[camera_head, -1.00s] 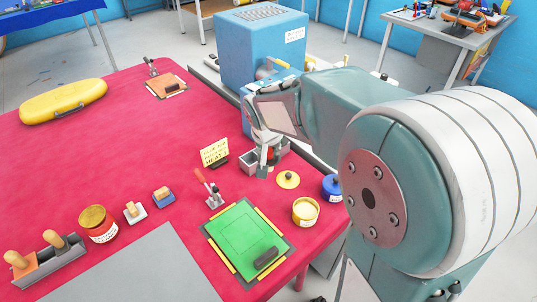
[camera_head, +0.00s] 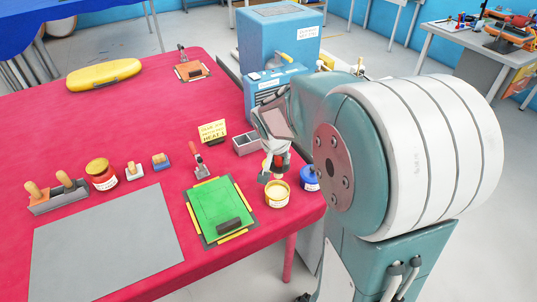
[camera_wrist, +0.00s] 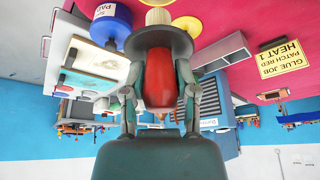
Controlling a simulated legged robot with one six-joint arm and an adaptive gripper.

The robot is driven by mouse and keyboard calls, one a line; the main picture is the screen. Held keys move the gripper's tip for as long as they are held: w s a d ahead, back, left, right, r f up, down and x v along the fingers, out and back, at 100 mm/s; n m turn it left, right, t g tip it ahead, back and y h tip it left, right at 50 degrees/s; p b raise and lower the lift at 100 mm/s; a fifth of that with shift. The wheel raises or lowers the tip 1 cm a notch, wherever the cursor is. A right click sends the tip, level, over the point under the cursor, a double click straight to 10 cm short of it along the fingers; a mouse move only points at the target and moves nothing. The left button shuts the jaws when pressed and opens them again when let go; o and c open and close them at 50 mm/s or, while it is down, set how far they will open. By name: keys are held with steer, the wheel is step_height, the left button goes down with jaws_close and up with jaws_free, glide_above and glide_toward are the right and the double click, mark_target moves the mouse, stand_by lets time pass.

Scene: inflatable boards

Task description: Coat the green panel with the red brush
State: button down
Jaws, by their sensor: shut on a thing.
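My gripper (camera_head: 274,170) is shut on the red brush (camera_wrist: 159,82), whose red handle sits between the fingers in the wrist view. The brush's pale bristles (camera_wrist: 159,16) point away from the palm. In the head view my gripper hides most of the brush and is just behind the open tin of pale cream paste (camera_head: 277,194); I cannot tell whether the bristles touch the paste. The green panel (camera_head: 208,198) lies flat on the red table, left of the tin, with yellow strips on its edges and a dark block (camera_head: 229,226) on it.
A blue jar (camera_head: 311,180) stands right of the tin. A grey box (camera_head: 246,144), a yellow sign (camera_head: 212,131) and a red-handled clamp (camera_head: 199,162) stand behind the panel. A grey mat (camera_head: 105,245) lies to the left. A blue machine (camera_head: 279,45) stands beyond the table.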

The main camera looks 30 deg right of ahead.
mark_target(277, 177)
steer(key=shift+s+a+f, duration=0.1)
steer(key=shift+a+f, duration=0.15)
steer(key=shift+a, duration=0.05)
steer(key=shift+a+f, duration=0.15)
steer(key=shift+f, duration=0.2)
steer(key=shift+d+f, duration=0.25)
steer(key=shift+f, duration=0.9)
steer(key=shift+d+f, duration=0.25)
steer(key=shift+f, duration=0.9)
steer(key=shift+a+f, duration=0.15)
steer(key=shift+a, duration=0.15)
steer(key=shift+d, duration=0.15)
steer(key=shift+f, duration=0.5)
steer(key=shift+r, duration=3.55)
